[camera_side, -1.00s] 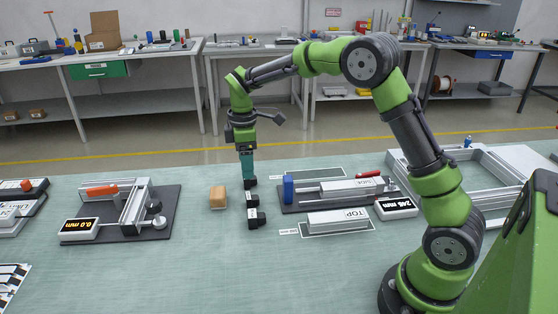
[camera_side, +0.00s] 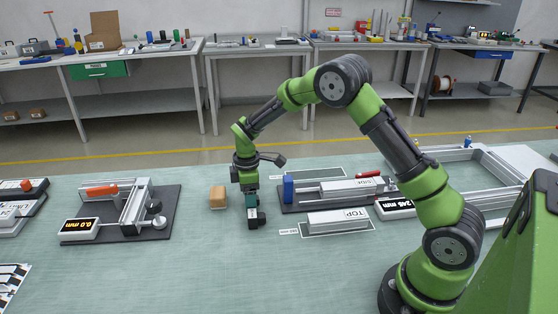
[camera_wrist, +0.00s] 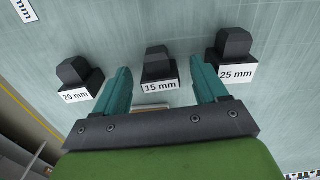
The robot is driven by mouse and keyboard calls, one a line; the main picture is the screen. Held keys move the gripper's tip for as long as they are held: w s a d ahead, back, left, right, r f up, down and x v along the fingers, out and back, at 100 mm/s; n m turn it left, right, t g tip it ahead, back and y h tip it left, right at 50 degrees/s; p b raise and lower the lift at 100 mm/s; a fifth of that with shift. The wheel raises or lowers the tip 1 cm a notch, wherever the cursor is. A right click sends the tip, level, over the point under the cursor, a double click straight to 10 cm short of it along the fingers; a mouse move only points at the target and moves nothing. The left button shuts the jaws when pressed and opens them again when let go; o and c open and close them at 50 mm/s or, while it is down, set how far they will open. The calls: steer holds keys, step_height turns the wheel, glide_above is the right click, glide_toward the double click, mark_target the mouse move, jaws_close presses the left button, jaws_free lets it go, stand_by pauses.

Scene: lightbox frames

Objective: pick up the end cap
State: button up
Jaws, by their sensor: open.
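Three small black stepped blocks stand in a row on the table, each with a white size label. No label says end cap, but these look like the caps. In the wrist view, the middle block (camera_wrist: 158,66) reads 15 mm, the right one (camera_wrist: 234,48) 25 mm, and the left one (camera_wrist: 75,72) seems to read 20 mm. My gripper (camera_wrist: 160,62) is open, with one teal finger on each side of the 15 mm block and gaps showing. In the side view my gripper (camera_side: 251,208) points down over the row, hiding most of it; the front block (camera_side: 257,222) shows.
A tan block (camera_side: 217,197) stands just left of my gripper. A dark fixture with a blue block (camera_side: 288,189) is close on the right, with a TOP-labelled bar (camera_side: 338,219) in front. A measuring fixture (camera_side: 150,234) is on the left.

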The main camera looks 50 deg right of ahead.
steer(key=shift+c, duration=0.4)
steer(key=c, duration=1)
steer(key=shift+r, duration=0.15)
